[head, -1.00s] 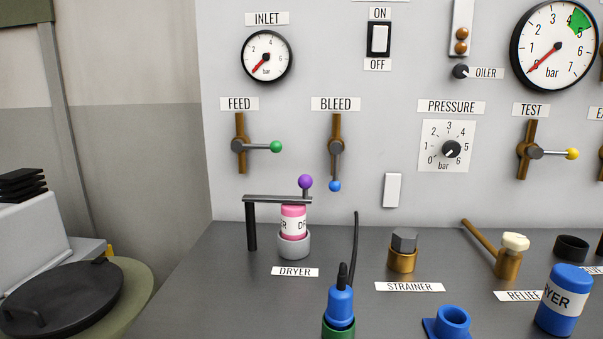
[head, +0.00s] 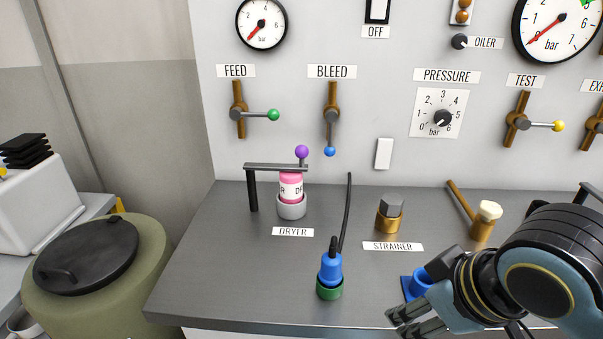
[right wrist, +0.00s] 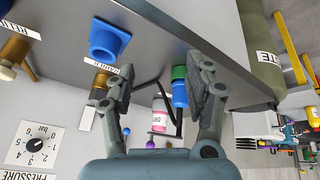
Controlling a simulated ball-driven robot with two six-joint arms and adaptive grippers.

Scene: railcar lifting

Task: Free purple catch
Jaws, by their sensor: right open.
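The purple catch is a purple ball (head: 302,151) on a short post at the right end of a dark bar (head: 275,166). The bar lies across the top of the pink-and-white dryer cartridge (head: 291,187), which stands in a grey cup (head: 292,208). My right gripper (head: 412,318) is open and empty, low at the bench's front, well right of and nearer than the catch. In the right wrist view, the open fingers (right wrist: 160,82) frame the pink cartridge (right wrist: 160,115) at a distance; the purple ball (right wrist: 150,144) shows small beyond. My left gripper is not seen.
A blue-and-green bottle with a black hose (head: 330,270) stands in front of the dryer. The brass strainer (head: 389,215) and a blue square-based cup (head: 421,281) are to the right. BLEED's lever (head: 331,125) hangs behind the catch. Bare bench lies left of the bottle.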

